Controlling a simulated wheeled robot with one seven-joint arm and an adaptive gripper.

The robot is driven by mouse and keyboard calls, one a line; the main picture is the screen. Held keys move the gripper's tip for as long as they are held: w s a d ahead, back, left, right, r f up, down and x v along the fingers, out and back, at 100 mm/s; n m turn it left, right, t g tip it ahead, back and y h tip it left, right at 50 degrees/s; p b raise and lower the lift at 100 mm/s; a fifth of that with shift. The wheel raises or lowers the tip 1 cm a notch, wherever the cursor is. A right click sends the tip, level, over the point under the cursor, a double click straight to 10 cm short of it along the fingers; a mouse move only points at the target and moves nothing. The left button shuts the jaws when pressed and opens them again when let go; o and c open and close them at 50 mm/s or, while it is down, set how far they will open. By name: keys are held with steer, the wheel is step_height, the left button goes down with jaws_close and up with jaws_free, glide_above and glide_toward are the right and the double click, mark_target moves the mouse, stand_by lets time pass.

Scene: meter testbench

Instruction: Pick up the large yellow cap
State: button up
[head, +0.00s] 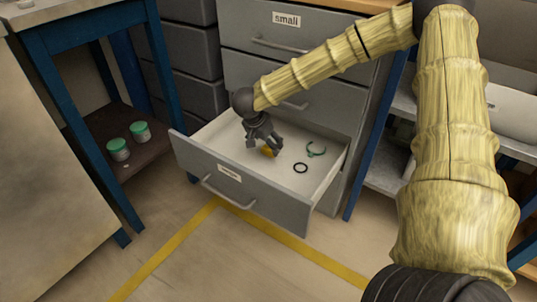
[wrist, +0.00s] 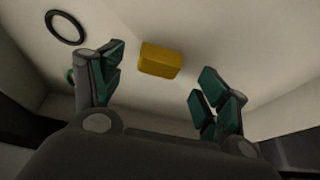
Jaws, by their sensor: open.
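The yellow cap (wrist: 160,60) lies on the pale floor of the open drawer. In the wrist view it shows as a yellow block ahead of the gap between my fingers. In the head view the yellow cap (head: 268,151) is partly hidden by my gripper (head: 265,143). My gripper reaches down into the drawer, and in the wrist view my gripper (wrist: 158,80) is open with nothing between its fingertips. Whether the fingers touch the cap I cannot tell.
The open drawer (head: 255,197) has raised walls around my gripper. A black ring (head: 300,168) and a green clamp-like ring (head: 317,149) lie right of the cap. Closed drawers, one labelled "small" (head: 287,19), rise behind. Two green-lidded jars (head: 140,132) stand on a shelf at left.

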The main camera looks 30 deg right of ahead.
mark_target(268, 148)
steer(key=b+x, duration=0.1)
steer(key=x, duration=0.2)
steer(key=shift+f+b, duration=0.1)
steer(key=shift+b, duration=0.2)
steer(key=c, duration=0.8)
